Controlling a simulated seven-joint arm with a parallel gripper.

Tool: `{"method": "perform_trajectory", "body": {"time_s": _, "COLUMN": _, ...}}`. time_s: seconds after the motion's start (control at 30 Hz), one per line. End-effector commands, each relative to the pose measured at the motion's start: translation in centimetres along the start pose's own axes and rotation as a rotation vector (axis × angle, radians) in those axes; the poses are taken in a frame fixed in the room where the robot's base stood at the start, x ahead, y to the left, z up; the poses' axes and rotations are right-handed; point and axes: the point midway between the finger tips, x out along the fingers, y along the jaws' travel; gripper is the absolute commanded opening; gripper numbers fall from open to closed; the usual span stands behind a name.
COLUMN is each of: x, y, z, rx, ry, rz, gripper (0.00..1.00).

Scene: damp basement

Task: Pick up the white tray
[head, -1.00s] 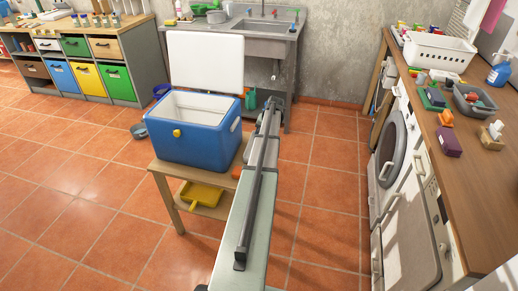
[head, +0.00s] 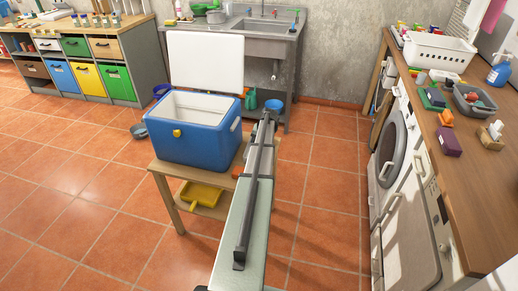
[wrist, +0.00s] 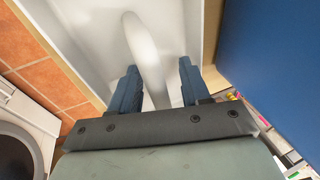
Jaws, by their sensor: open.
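The white tray (wrist: 85,30) fills the upper middle of the wrist view, with raised white sides. A curved white handle (wrist: 143,45) arches over it. My gripper (wrist: 158,66) is open, with one blue finger on each side of the handle. A gap shows between the handle and the right finger; the left finger is nearer to it, and I cannot tell whether they touch. In the head view my arm hides the tray and the fingers. My gripper's palm hides the near part of the tray.
The blue cooler (head: 190,142), lid open, stands on a wooden stand (head: 161,172) just left of my arm; its blue side (wrist: 265,45) is close on the right in the wrist view. A yellow dustpan (head: 200,195) lies underneath. The washing machine (head: 392,150) and counter are at right, with open floor between.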

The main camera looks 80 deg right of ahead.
Motion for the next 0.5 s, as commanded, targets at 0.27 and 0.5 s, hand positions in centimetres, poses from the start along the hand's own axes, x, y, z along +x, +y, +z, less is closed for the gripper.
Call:
{"method": "perform_trajectory", "body": {"time_s": 0.27, "x": -0.05, "y": -0.01, "z": 0.01, "rx": 0.0, "ry": 0.0, "rz": 0.0, "gripper": 0.28}}
{"method": "perform_trajectory", "body": {"time_s": 0.5, "x": -0.06, "y": -0.01, "z": 0.01, "rx": 0.0, "ry": 0.0, "rz": 0.0, "gripper": 0.05}}
